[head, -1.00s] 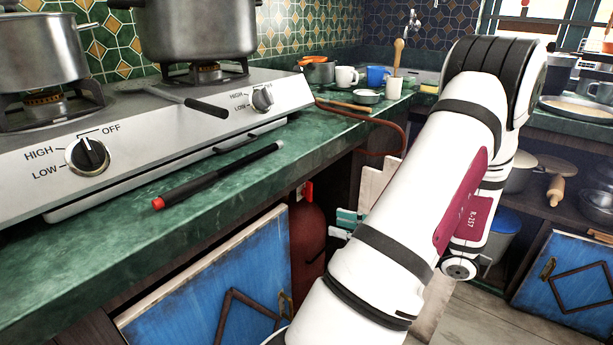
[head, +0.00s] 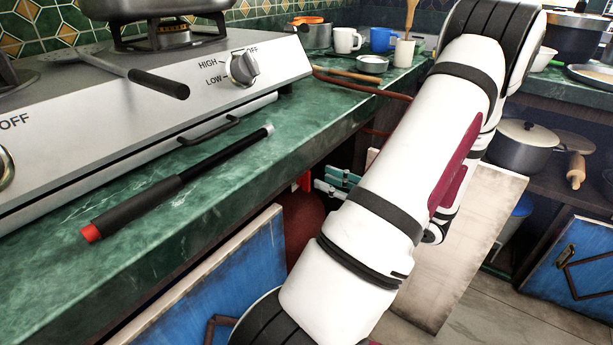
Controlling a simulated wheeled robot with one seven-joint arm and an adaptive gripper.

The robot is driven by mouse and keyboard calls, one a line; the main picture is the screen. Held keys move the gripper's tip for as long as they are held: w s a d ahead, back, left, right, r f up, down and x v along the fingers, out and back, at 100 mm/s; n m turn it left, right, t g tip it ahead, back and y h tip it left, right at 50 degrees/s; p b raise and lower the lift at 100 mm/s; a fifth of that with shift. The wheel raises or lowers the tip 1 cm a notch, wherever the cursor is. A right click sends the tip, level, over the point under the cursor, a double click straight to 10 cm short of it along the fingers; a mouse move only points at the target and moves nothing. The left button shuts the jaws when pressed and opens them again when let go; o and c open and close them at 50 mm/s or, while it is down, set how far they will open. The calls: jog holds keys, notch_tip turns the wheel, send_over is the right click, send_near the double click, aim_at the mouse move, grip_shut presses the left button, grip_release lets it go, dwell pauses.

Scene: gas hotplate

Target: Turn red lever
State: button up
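A dark red gas cylinder (head: 303,228) stands in the shaded opening under the counter in the head view, left of my arm. A small bright red piece, which looks like the red lever (head: 304,182), shows at its top. My gripper (head: 326,181), with teal and white finger parts, is just right of the red piece, partly hidden behind my white arm. The fingers are small and dark-set, so I cannot tell their opening or whether they touch the lever.
The green counter (head: 225,175) edge runs above the opening; a black rod with a red end (head: 165,190) lies on it. A hotplate with knobs (head: 242,68) stands behind. A blue cabinet door (head: 215,285) is left of the cylinder, a pale board (head: 470,240) right of my arm.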

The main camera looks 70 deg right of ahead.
aim_at(310, 173)
jog(key=b+x, duration=0.2)
jog(key=x, duration=0.4)
jog(key=shift+w, duration=0.4)
grip_shut()
